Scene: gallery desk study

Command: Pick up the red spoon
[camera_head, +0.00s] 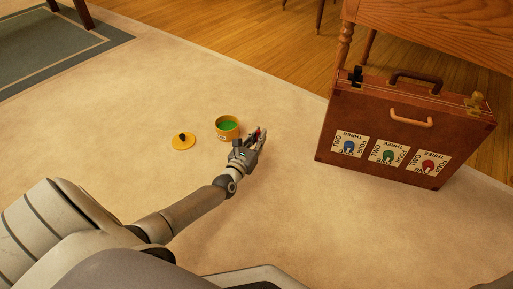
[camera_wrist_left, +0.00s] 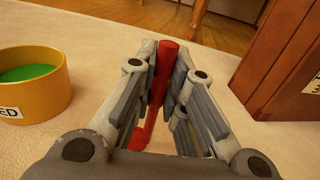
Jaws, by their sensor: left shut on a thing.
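The red spoon (camera_wrist_left: 157,88) is between the fingers of my left gripper (camera_wrist_left: 166,75) in the left wrist view. Its handle end points up between the fingertips, and its lower end shows below, near the carpet. My left gripper (camera_head: 253,140) is shut on it. In the head view the gripper is just right of a yellow pot, and only a small bit of red (camera_head: 257,133) shows at the fingers. I cannot tell whether the spoon touches the carpet. My right gripper is not in view.
The yellow pot (camera_head: 220,136) with green contents stands on the carpet (camera_head: 120,110). A yellow lid (camera_head: 182,142) with a dark knob lies left of it. A large brown case (camera_head: 345,110) with labelled cards stands to the right, before a wooden desk (camera_head: 440,30). The carpet's left side is clear.

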